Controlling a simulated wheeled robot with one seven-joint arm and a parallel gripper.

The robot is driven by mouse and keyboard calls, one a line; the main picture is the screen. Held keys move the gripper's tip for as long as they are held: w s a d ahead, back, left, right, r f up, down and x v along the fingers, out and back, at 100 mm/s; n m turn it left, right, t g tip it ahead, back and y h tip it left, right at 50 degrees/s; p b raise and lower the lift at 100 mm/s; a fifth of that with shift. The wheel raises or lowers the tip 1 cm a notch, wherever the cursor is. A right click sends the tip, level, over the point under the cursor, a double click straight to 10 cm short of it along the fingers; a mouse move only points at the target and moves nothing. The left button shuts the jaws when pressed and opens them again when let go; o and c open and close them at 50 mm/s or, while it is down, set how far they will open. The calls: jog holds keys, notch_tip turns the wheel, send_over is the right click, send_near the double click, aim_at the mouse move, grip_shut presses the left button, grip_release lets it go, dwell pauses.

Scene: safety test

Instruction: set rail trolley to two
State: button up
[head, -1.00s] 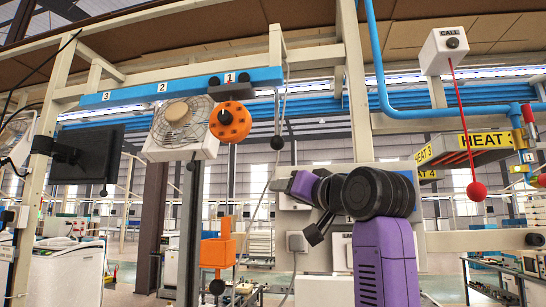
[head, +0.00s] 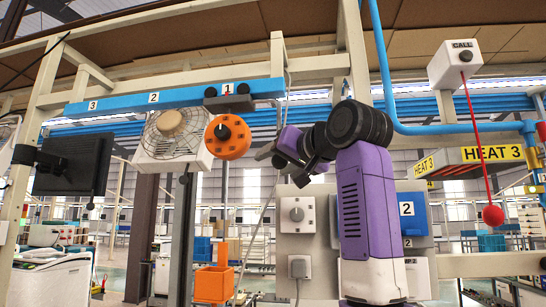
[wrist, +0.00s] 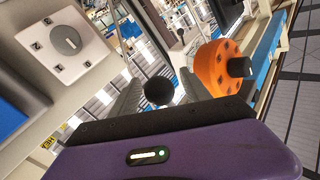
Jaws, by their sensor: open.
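The blue rail (head: 185,99) runs overhead with labels 3, 2 and 1 from left to right. The rail trolley (head: 228,90) has black rollers at label 1, and an orange disc (head: 232,150) with a black hub hangs below it. The disc also shows at right in the wrist view (wrist: 211,72). My gripper (head: 266,154) is open, just right of the disc in the head view. In the wrist view a black ball (wrist: 160,91) appears between the grey fingers of my gripper (wrist: 157,82); I cannot tell its depth. No contact with the disc is visible.
A fan (head: 172,137) hangs left of the disc, and an orange box (head: 214,284) hangs below. A panel with a dial (head: 296,214) stands behind my arm. A red ball on a cord (head: 493,215) and a HEAT 3 unit (head: 487,153) are at right.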

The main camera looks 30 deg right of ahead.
jog(key=shift+w, duration=0.7)
grip_shut()
dwell(1.0)
